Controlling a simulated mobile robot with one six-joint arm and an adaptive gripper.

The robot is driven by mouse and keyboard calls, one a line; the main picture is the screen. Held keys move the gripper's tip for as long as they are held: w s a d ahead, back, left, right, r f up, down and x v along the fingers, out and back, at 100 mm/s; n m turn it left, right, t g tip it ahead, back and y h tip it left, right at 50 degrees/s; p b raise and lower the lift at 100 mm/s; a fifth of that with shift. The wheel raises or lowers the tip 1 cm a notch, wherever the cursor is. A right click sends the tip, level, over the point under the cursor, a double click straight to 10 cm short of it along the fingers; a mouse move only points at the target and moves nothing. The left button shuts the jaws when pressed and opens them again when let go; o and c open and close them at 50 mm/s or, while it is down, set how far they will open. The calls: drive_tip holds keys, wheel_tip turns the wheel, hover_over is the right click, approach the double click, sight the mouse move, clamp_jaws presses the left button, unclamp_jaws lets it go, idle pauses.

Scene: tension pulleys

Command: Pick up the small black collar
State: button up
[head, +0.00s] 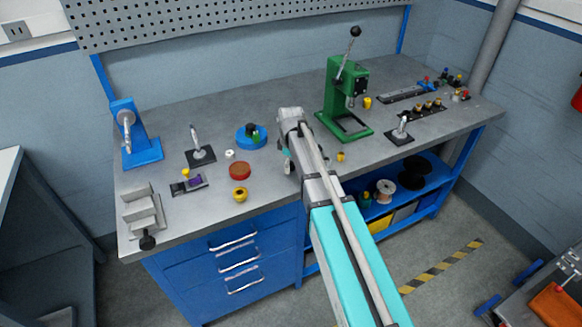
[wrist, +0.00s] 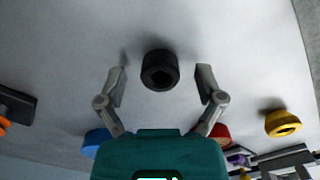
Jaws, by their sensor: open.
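The small black collar (wrist: 159,70) stands on the grey bench top in the wrist view, its dark bore facing the camera. My gripper (wrist: 162,82) is open, with one finger on each side of the collar. A gap shows between the collar and each finger, and nothing is held. In the head view my gripper (head: 287,163) is over the middle of the bench, right of the blue disc (head: 246,141). I cannot make out the collar there; my arm seems to hide it.
A red disc (head: 240,171) and a yellow ring (head: 240,194) lie left of my gripper. A green press (head: 335,100) stands to the right, with a toggle clamp (head: 401,133) beyond it. A small yellow part (head: 340,156) lies close to my arm. Bare bench surrounds the collar.

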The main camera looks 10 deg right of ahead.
drive_tip(key=c, duration=0.9)
drive_tip(key=shift+c, duration=0.2)
drive_tip(key=shift+r, duration=0.15)
wheel_tip(320, 180, up, 2)
drive_tip(key=shift+p, duration=1.2)
drive_tip(key=s+r+p, duration=1)
drive_tip(key=s, duration=0.4)
drive_tip(key=shift+d+r+p, duration=0.3)
drive_tip(key=shift+d+r, duration=0.05)
drive_tip(key=shift+d, duration=0.1)
